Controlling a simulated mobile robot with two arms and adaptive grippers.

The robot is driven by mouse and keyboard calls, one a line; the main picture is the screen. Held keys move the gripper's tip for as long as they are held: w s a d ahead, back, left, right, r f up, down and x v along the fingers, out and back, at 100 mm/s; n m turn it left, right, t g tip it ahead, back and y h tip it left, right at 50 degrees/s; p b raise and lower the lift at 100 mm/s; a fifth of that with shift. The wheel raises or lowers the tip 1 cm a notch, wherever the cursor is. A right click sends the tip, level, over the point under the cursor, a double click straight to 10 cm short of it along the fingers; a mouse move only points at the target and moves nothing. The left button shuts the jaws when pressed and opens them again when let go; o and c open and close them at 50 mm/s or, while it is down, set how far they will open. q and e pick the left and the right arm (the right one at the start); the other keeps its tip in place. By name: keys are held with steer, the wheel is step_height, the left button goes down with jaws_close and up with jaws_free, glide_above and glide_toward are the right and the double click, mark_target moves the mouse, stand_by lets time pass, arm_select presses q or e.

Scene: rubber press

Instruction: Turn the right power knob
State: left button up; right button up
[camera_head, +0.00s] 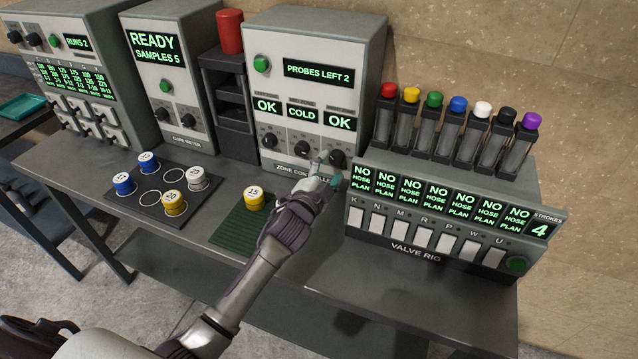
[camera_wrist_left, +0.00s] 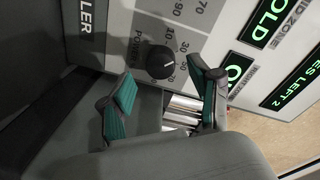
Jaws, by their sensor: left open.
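The zone controller (camera_head: 312,60) is a pale box at the back with three black knobs under its OK, COLD and OK displays. The right power knob (camera_head: 338,158) sits at its lower right corner. My right gripper is out of view.
The valve rig (camera_head: 415,252) with several coloured-cap tubes stands close on the right. A dark tray (camera_head: 130,212) holds several samples.

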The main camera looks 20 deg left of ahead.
arm_select(q)
steer(key=s, duration=0.9)
steer(key=shift+s+a+r, duration=0.2)
steer(key=shift+s+a, duration=0.05)
steer(key=shift+a, duration=0.1)
